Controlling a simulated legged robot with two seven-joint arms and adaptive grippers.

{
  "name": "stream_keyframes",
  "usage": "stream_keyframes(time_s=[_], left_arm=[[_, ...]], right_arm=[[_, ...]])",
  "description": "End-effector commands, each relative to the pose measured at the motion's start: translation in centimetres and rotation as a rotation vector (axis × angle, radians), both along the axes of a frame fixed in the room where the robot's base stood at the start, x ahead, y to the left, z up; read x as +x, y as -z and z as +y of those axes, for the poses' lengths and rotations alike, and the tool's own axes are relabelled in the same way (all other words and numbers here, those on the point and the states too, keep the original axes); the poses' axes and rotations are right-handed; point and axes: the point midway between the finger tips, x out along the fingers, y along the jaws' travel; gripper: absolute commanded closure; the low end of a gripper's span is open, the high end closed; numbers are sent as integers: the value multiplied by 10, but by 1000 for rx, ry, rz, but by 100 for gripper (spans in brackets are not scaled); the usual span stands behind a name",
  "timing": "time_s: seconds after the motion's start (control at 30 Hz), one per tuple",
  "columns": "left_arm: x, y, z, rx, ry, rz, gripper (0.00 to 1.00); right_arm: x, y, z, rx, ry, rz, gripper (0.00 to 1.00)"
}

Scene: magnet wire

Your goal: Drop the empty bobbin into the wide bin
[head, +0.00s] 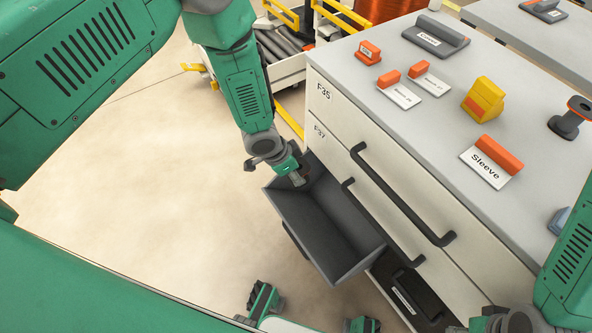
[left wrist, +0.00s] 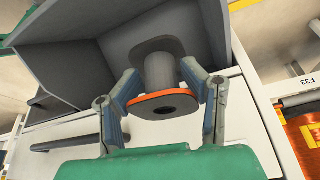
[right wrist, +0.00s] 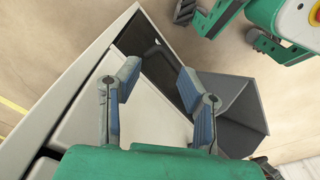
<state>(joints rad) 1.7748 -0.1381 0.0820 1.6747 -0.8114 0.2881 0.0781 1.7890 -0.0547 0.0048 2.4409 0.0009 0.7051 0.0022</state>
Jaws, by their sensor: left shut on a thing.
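My left gripper (head: 297,176) is at the upper corner of the open dark grey wide bin (head: 350,262) on the cabinet's front. In the left wrist view, my left gripper (left wrist: 162,82) is shut on the empty bobbin (left wrist: 160,72), one finger on each side. The bobbin has a bare grey core, a dark far flange and an orange-rimmed near flange. It is in front of the bin's grey inner wall (left wrist: 95,55); whether it touches is unclear. My right gripper (right wrist: 160,88) is open and empty in the right wrist view, with the bin (right wrist: 245,120) beyond it.
A grey cabinet (head: 340,120) with black handles stands at the right. On its top are a yellow block (head: 483,100), an orange Sleeve sign (head: 492,160) and another spool (head: 572,117). A lower dark drawer (head: 400,290) is open below the bin. Floor to the left is clear.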

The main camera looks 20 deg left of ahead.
Motion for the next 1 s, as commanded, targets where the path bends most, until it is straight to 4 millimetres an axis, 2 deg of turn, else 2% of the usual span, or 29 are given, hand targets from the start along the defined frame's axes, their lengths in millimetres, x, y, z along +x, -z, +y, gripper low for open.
stream_keyframes(time_s=[0.27,0.3,0.33,0.37,0.77,0.87,1.0], left_arm=[[0,2,0,0,0,-1,97],[0,2,0,-1,0,-1,45],[0,2,0,-1,0,-1,34],[0,2,0,-1,-1,0,29],[-1,-4,2,0,-2,1,29],[-4,-17,7,-1,-3,0,29],[-10,-45,15,-1,-3,-2,29]], right_arm=[[0,2,0,0,0,0,66],[0,2,0,0,0,0,66],[0,2,0,0,0,0,66],[0,2,0,0,0,0,66],[-2,1,0,0,0,-3,66],[-2,1,0,0,0,-3,66],[-2,1,0,0,0,-4,66]])
